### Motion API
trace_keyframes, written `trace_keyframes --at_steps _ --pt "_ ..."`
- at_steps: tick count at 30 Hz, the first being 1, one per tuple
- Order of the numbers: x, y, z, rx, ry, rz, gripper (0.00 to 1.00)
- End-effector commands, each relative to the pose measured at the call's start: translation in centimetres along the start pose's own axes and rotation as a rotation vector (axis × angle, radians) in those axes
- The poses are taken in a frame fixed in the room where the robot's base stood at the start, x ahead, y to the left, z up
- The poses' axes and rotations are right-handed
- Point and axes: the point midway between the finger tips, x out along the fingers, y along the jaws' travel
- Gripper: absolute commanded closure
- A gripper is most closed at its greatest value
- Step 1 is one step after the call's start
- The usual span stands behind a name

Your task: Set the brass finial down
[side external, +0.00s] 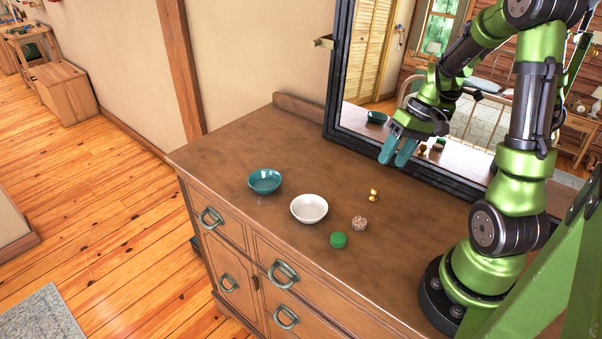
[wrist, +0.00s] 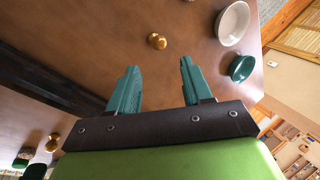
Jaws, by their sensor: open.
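The brass finial (side external: 374,195) is a small golden piece with two rounded parts, standing or lying on the brown dresser top (side external: 240,150). In the wrist view the brass finial (wrist: 157,41) lies on the bare wood beyond the fingertips, apart from them. My gripper (side external: 394,158) is open and empty, raised above the dresser near the mirror. Its teal fingers are spread in the wrist view (wrist: 159,66), with nothing between them.
A teal bowl (side external: 264,182) and a white bowl (side external: 309,209) stand left of the finial. A speckled ball (side external: 359,223) and a green round object (side external: 338,240) are nearer the front. The dark-framed mirror (side external: 332,100) rises at the back and shows reflections. The wood around the finial is clear.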

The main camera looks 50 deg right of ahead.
Motion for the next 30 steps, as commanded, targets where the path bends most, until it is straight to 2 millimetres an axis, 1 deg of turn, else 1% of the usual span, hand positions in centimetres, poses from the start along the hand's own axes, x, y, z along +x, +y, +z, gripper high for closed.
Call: trace_keyframes --at_steps 1,3,7,8,10,11,14,15,17,18,21,24,25,27,30 --pt "-1.0 0.1 -0.1 0.000 0.005 0.002 0.50" --pt "-1.9 0.0 -0.1 0.000 0.002 0.001 0.50" --pt "-2.9 -0.1 0.0 -0.003 0.002 0.003 0.50" --pt "-3.0 -0.4 0.0 -0.006 0.004 0.006 0.50" --pt "-3.5 -1.8 0.1 -0.020 0.015 0.022 0.50" --pt "-3.7 -2.7 0.3 -0.029 0.024 0.032 0.50" --pt "-4.4 -6.8 1.2 -0.070 0.075 0.079 0.50" --pt "-4.6 -8.8 1.9 -0.089 0.105 0.096 0.50" --pt "-5.0 -11.8 3.3 -0.118 0.157 0.113 0.50" --pt "-5.2 -13.5 4.3 -0.135 0.196 0.118 0.50" --pt "-5.7 -17.1 7.0 -0.173 0.292 0.106 0.50" --pt "-6.0 -19.5 9.4 -0.198 0.372 0.068 0.50" --pt "-6.1 -20.1 10.0 -0.203 0.393 0.055 0.50" --pt "-6.2 -21.0 11.1 -0.213 0.428 0.028 0.50" --pt "-6.3 -21.6 12.1 -0.217 0.457 0.000 0.50"
